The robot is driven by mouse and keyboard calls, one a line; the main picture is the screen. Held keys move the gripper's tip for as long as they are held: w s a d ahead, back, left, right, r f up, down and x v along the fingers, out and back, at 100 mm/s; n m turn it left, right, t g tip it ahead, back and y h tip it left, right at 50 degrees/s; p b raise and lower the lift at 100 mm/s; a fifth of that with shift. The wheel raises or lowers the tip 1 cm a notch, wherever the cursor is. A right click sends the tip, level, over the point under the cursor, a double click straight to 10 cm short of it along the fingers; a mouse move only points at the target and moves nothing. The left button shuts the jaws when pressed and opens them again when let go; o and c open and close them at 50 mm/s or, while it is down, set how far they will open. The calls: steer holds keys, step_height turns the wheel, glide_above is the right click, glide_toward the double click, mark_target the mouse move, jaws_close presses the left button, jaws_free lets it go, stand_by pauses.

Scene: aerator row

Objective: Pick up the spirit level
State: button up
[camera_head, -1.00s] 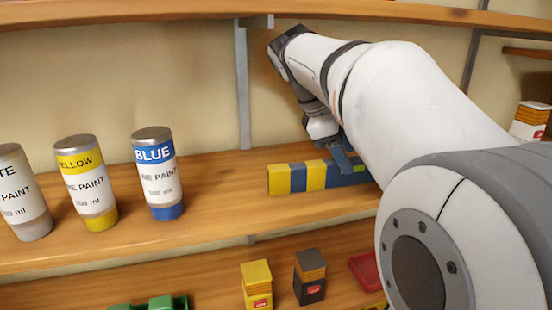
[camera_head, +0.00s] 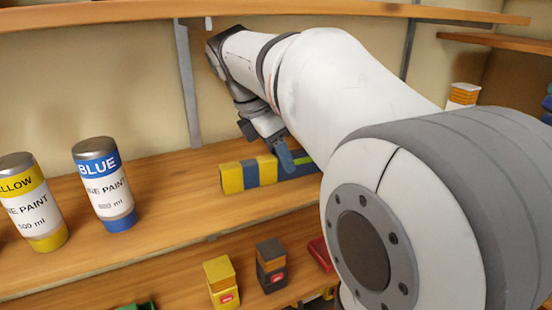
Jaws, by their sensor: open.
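The spirit level, a long bar with yellow and blue stripes (camera_head: 236,177), lies on the upper wooden shelf. Its left end is clear to see, a small green patch shows farther along it, and its right part is hidden behind my arm. My gripper (camera_head: 284,158) is over the middle of the bar with its blue-grey finger pointing down, overlapping the bar in the picture. The jaws are open. I cannot tell whether a finger touches the bar, and the far finger is hidden.
A blue paint tin (camera_head: 104,186) and a yellow paint tin (camera_head: 32,203) stand left on the same shelf (camera_head: 175,200). Below are a yellow box (camera_head: 221,283), a dark box (camera_head: 270,268) and a red tray (camera_head: 320,254). A grey upright (camera_head: 187,85) stands behind. Shelf between tins and level is free.

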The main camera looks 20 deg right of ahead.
mark_target(300, 163)
steer(key=shift+d, duration=0.6)
steer(key=d, duration=0.3)
steer(key=shift+s+p, duration=0.1)
steer(key=shift+p, duration=0.2)
steer(key=shift+x, duration=1.15)
steer(key=shift+d+f, duration=0.15)
steer(key=shift+f, duration=0.2)
jaws_close()
